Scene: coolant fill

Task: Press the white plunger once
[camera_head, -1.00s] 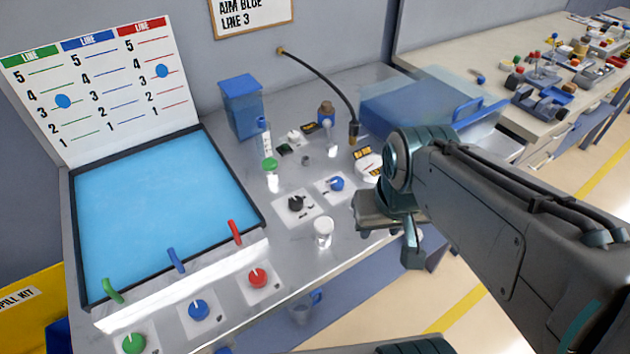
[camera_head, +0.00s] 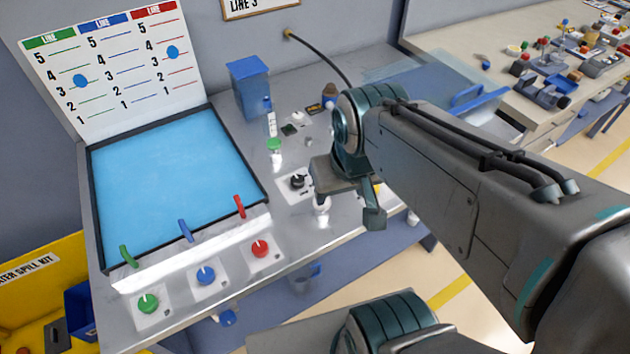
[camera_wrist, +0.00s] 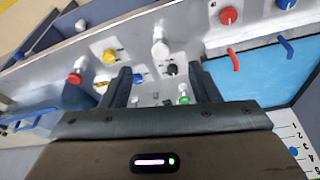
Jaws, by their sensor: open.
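My gripper (camera_head: 350,200) is above the bench, open and empty. In the wrist view (camera_wrist: 161,72) its two fingers are spread apart, and neither touches the plunger. I cannot tell its exact height above the plunger.
A black knob (camera_head: 297,181) sits close to the plunger. A green-capped bottle (camera_head: 275,147) stands behind it. Red (camera_head: 260,248), blue (camera_head: 206,274) and green (camera_head: 148,302) knobs line the front left, below a blue panel (camera_head: 170,170). Red (camera_wrist: 75,78) and yellow (camera_wrist: 110,57) buttons are beyond the fingers.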

